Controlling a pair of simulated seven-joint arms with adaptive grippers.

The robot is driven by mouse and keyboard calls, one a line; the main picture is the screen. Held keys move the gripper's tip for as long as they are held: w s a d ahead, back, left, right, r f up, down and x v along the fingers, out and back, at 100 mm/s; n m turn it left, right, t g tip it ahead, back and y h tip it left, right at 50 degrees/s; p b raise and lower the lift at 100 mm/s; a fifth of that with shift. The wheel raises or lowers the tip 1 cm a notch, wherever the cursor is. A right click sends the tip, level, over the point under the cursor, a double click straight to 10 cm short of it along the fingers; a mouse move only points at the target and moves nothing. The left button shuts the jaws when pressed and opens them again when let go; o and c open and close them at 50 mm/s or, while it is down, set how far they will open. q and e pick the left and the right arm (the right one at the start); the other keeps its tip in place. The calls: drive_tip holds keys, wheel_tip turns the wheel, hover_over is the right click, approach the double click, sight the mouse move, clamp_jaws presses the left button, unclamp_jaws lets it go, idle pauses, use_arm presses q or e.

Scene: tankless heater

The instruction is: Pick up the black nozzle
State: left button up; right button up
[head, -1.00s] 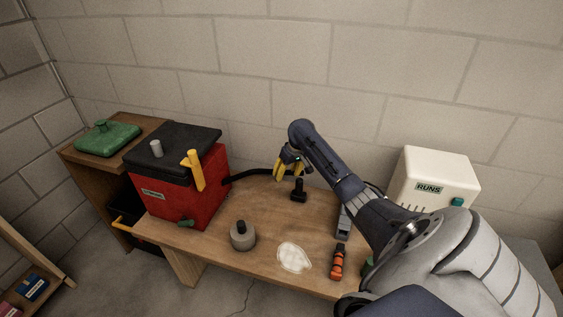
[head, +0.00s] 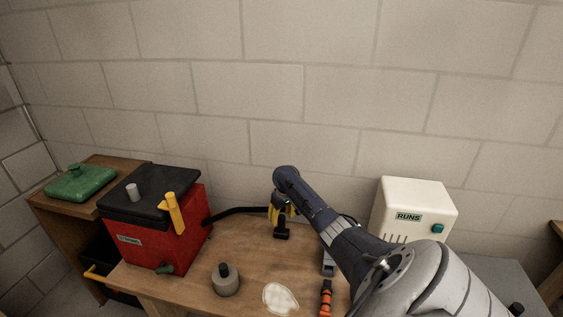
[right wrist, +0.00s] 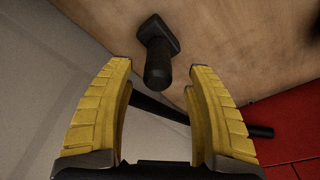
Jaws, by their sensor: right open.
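The black nozzle (head: 282,234) stands upright on its square foot on the wooden table in the head view. In the right wrist view the nozzle (right wrist: 158,62) points up toward the camera, its upper end in line with the gap between the fingertips. My right gripper (head: 283,216), with yellow fingers, is right above the nozzle and hides its upper part in the head view. In the right wrist view the right gripper (right wrist: 160,72) is open, with a finger on each side and clear space around the nozzle. My left gripper is not in view.
A red box (head: 160,228) with a black lid and yellow handle stands left; its black hose (head: 240,212) runs behind the nozzle. A grey round weight-like thing (head: 225,281), a whitish patch (head: 280,298) and an orange-black tool (head: 326,297) are nearer. A white unit (head: 412,211) stands right.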

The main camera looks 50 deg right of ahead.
sight(281, 226)
drive_tip(key=shift+w+d+f, duration=0.1)
drive_tip(key=shift+w+f, duration=0.1)
drive_tip(key=shift+f, duration=1.45)
drive_tip(key=shift+w+d+f, duration=0.1)
drive_tip(key=shift+w+f, duration=0.05)
drive_tip(key=shift+f, duration=1.5)
drive_tip(key=shift+c, duration=0.4)
clamp_jaws()
